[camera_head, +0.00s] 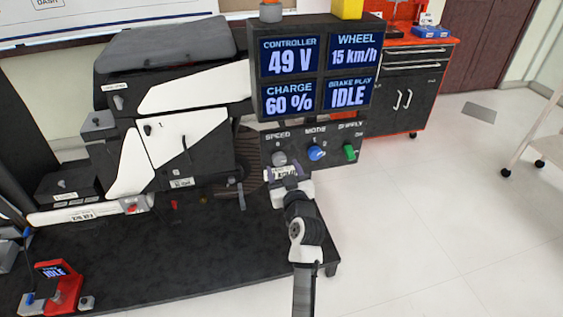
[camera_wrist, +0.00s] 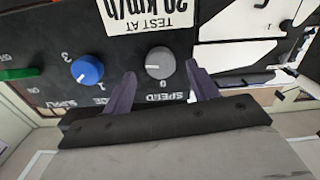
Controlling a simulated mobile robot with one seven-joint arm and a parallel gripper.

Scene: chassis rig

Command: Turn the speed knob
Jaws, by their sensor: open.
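The grey round speed knob (camera_head: 279,158) is on the black panel under the display, below the word SPEED. In the wrist view, which is upside down, the speed knob (camera_wrist: 159,61) carries a short white mark, with a 0 and SPEED printed beside it. My gripper (camera_head: 284,171) is in front of the panel at the knob. In the wrist view my open gripper (camera_wrist: 161,74) has one purple finger on each side of the knob, with gaps visible; contact cannot be told. The display (camera_head: 316,73) reads WHEEL 15 km/h, CONTROLLER 49 V, CHARGE 60 %, BRAKE PLAY IDLE.
A blue mode knob (camera_head: 315,153) and a green supply switch (camera_head: 349,152) sit right of the speed knob. A white label (camera_wrist: 150,12) reads TEST AT 20 km/h. The black and white chassis (camera_head: 185,150) stands left.

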